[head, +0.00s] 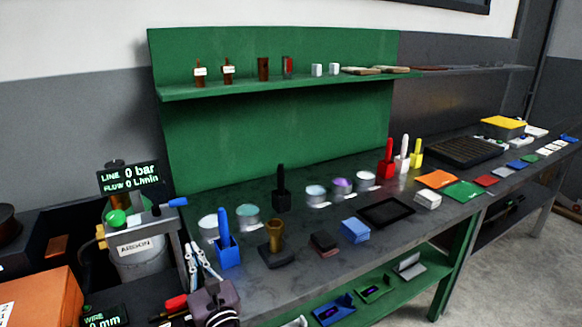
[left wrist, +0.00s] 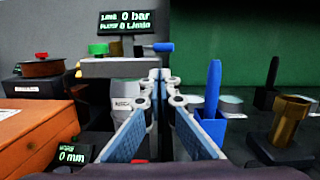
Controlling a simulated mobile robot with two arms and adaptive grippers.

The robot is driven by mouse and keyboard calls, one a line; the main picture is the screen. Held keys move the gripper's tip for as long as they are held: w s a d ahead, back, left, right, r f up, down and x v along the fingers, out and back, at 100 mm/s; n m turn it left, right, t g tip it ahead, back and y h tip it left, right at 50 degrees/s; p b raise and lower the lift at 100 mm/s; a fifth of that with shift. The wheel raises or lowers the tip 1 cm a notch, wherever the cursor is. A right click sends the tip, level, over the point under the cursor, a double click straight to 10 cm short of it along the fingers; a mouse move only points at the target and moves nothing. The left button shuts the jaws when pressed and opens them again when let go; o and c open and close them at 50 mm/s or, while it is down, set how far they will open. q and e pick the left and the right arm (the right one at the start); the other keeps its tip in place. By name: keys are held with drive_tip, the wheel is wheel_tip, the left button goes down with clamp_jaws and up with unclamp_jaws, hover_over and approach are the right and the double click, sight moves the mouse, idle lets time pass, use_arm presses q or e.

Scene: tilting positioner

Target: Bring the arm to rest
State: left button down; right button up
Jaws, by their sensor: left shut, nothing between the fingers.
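My left gripper (head: 197,250) is at the lower left of the head view, in front of the bench's left end. Its pale fingers are together with nothing between them. In the left wrist view the fingers (left wrist: 158,76) meet at their tips, pointing toward the grey argon cylinder (left wrist: 126,92). The cylinder (head: 138,262) stands left of the gripper in the head view. A blue holder with an upright blue handle (head: 228,252) stands close to the right of the fingers, apart from them. My right gripper is not in view.
The dark bench (head: 330,255) carries cups, brushes, cards and a black tray (head: 386,212). A green shelf (head: 290,82) holds small items above. An orange box (head: 40,298) and a wire display (head: 104,316) are at lower left. Grey floor (head: 510,262) is clear at right.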

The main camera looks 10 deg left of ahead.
use_arm(q)
drive_tip(key=s+f+n+g+h, duration=0.5)
drive_tip(key=s+f+n+g, duration=0.2)
drive_tip(key=s+f+n, duration=0.9)
drive_tip(key=s+d+f+n+g+h, duration=0.35)
drive_tip(key=s+d+n, duration=0.2)
drive_tip(key=s, duration=0.25)
drive_tip(key=s+d+f+n+g+h, duration=0.2)
drive_tip(key=s+d+f+n+h, duration=0.3)
drive_tip(key=s, duration=0.4)
wheel_tip(320, 180, down, 24)
drive_tip(key=m, duration=0.1)
drive_tip(key=s+a+f+g, duration=0.2)
drive_tip(key=s+f, duration=1.5)
drive_tip(key=s, duration=0.1)
drive_tip(key=shift+s+a+y, duration=0.25)
drive_tip(key=shift+a+y, duration=0.1)
